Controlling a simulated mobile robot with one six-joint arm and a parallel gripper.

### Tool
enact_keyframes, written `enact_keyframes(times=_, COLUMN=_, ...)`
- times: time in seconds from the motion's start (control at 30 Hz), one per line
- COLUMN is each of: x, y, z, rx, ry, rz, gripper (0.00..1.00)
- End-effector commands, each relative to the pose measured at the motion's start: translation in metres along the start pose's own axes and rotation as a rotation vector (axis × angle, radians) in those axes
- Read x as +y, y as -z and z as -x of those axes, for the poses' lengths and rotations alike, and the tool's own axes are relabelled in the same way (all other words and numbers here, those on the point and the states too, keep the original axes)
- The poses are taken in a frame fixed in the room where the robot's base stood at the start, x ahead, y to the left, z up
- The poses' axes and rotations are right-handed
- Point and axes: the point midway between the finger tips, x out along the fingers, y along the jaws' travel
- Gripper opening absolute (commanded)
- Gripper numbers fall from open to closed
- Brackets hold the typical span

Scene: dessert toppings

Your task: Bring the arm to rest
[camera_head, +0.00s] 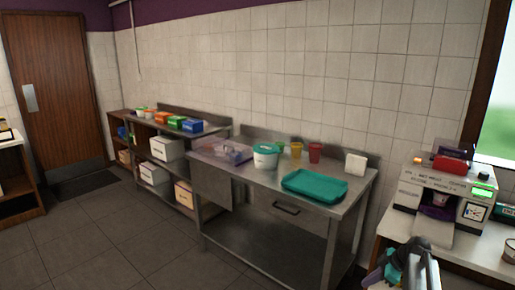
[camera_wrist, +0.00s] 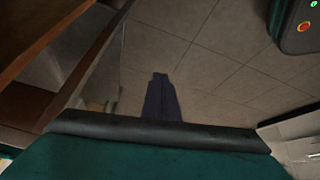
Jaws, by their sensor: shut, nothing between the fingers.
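My arm (camera_head: 420,262) shows at the bottom right of the head view, in front of the white counter, in grey, black and teal. Its lower part is cut off by the frame edge. In the wrist view, my gripper (camera_wrist: 160,78) is a narrow dark shape pointing up the picture, with its fingers together. It is shut and empty, over grey floor tiles (camera_wrist: 235,65). Nothing touches the fingertips in that view.
A steel table (camera_head: 262,180) holds a teal tray (camera_head: 315,186), a white tub with a green lid (camera_head: 265,157) and cups. A machine (camera_head: 440,195) stands on the right counter. Brown wooden panels (camera_wrist: 40,35) are at the wrist view's left. The floor (camera_head: 130,235) at left is clear.

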Motion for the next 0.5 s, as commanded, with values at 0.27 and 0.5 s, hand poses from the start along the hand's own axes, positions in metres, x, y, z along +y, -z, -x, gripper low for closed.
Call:
enact_keyframes(times=0.27, x=-0.081, y=0.019, z=-0.101, rx=-0.048, ry=0.157, rz=-0.018, gripper=0.00)
enact_keyframes(times=0.5, x=-0.157, y=0.023, z=-0.169, rx=-0.117, ry=0.276, rz=-0.063, gripper=0.00)
